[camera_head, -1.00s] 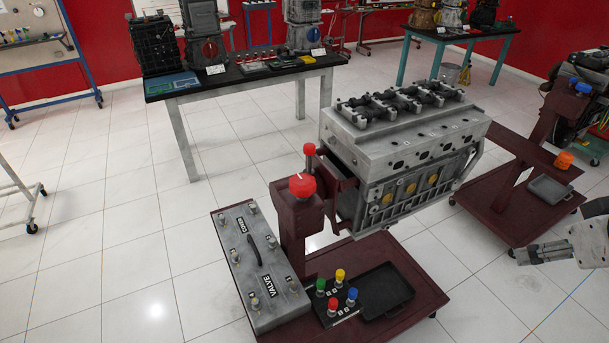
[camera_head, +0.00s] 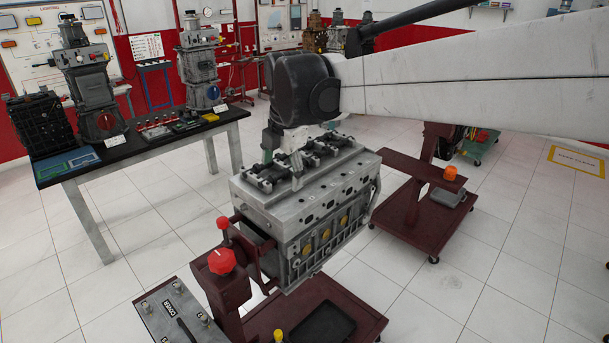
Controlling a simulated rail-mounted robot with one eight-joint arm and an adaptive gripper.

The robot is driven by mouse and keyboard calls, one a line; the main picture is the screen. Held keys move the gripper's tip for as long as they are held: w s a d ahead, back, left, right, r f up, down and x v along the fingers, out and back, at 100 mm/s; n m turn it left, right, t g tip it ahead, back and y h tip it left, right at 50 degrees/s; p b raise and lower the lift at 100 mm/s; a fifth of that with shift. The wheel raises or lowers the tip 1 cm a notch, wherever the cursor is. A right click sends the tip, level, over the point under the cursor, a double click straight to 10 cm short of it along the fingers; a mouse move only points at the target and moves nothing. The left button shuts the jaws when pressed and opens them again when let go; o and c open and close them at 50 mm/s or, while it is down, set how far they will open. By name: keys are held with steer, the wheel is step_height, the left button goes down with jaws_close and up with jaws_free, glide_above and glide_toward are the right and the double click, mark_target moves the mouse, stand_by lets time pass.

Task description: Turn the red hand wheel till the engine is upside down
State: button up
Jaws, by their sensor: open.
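The engine (camera_head: 305,200) is a grey block held on a dark red stand (camera_head: 230,292). Its rocker gear faces up and its ribbed side with yellow discs faces the front right. The red hand wheel (camera_head: 221,261), with a white mark, sits on the stand's post at the engine's near left end. A smaller red-topped pin (camera_head: 223,223) stands just behind it. My arm reaches in from the upper right and its dark wrist hangs over the engine's far side.
Another red stand (camera_head: 430,190) with an orange knob stands at right. A black-topped table (camera_head: 140,143) with engine models is behind left. Floor between is clear.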

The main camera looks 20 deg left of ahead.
steer(key=s+a+f+n+g, duration=0.1)
steer(key=s+a+f+n, duration=0.35)
steer(key=a, duration=0.35)
steer(key=n+g+h+b, duration=0.1)
steer(key=n+g+h, duration=0.1)
steer(key=n, duration=0.5)
glide_above(221, 255)
step_height(221, 255, down, 2)
step_height(221, 255, down, 14)
steer(key=shift+r+p, duration=0.1)
steer(key=shift+p, duration=0.7)
steer(key=c, duration=1.2)
steer(key=shift+o, duration=0.2)
steer(key=shift+m, duration=0.35)
